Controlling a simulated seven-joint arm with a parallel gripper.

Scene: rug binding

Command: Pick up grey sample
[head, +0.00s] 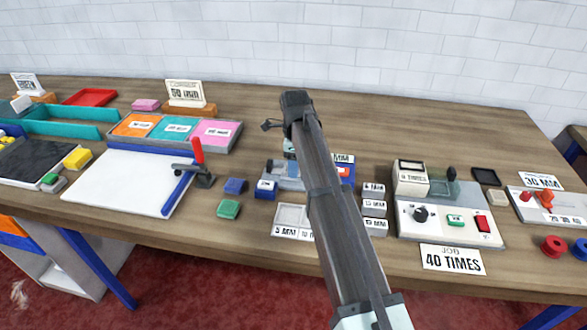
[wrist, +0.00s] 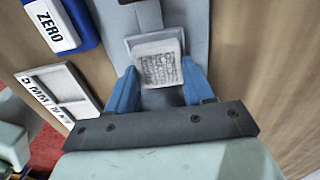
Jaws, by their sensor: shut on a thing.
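In the wrist view, the grey sample (wrist: 160,66), a small pale square with a rough woven face, lies between the two blue fingers of my gripper (wrist: 160,84). The fingers are shut on its sides. The sample is over a grey device bed (wrist: 195,22); I cannot tell whether it touches the bed. In the head view, my arm covers the sample and the gripper, and only part of the grey-blue device (head: 287,178) shows beside the arm.
A blue block marked ZERO (wrist: 52,25) and a pale labelled tray (wrist: 62,92) lie left of the gripper in the wrist view. In the head view, labelled grey blocks (head: 374,207) and a control box (head: 450,222) stand right of my arm. A white board (head: 125,180) lies left.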

